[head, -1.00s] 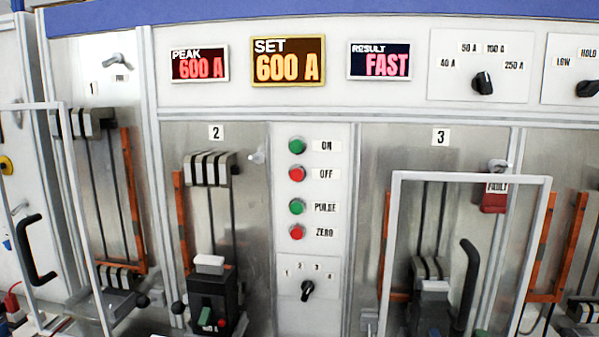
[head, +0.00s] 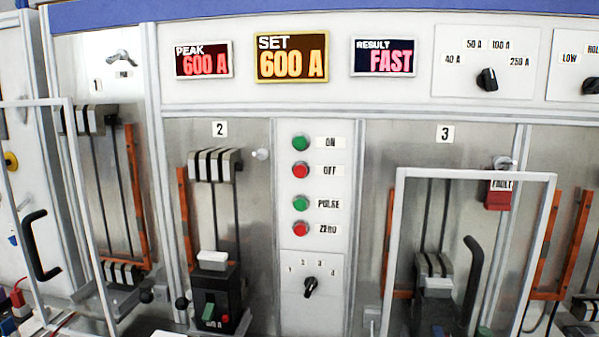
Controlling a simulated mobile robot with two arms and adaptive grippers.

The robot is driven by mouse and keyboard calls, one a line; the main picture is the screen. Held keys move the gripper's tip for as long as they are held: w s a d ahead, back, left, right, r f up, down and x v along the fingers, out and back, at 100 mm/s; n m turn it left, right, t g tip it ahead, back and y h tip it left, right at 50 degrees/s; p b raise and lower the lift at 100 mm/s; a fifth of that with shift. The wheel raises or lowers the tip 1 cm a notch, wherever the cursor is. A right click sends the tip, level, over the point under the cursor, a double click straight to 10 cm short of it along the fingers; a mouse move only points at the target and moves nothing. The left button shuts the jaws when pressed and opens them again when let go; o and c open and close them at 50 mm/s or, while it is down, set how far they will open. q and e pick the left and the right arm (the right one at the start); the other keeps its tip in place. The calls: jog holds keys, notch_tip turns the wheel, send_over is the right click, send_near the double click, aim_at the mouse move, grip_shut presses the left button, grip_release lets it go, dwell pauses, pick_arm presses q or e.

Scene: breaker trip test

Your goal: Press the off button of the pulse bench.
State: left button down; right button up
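The off button (head: 300,171) is a red round button on the white control strip (head: 315,275) in the middle of the pulse bench. The label OFF is to its right. The green ON button (head: 300,143) is above it. The green PULSE button (head: 300,203) and the red ZERO button (head: 300,229) are below it. Nothing covers the buttons. Neither of my grippers shows in the head view.
Three displays (head: 292,57) read peak 600 A, set 600 A and result FAST. A breaker (head: 218,290) stands in bay 2. Framed guards with black handles stand out at the left (head: 72,200) and at bay 3 (head: 478,173). The space before the strip looks clear.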

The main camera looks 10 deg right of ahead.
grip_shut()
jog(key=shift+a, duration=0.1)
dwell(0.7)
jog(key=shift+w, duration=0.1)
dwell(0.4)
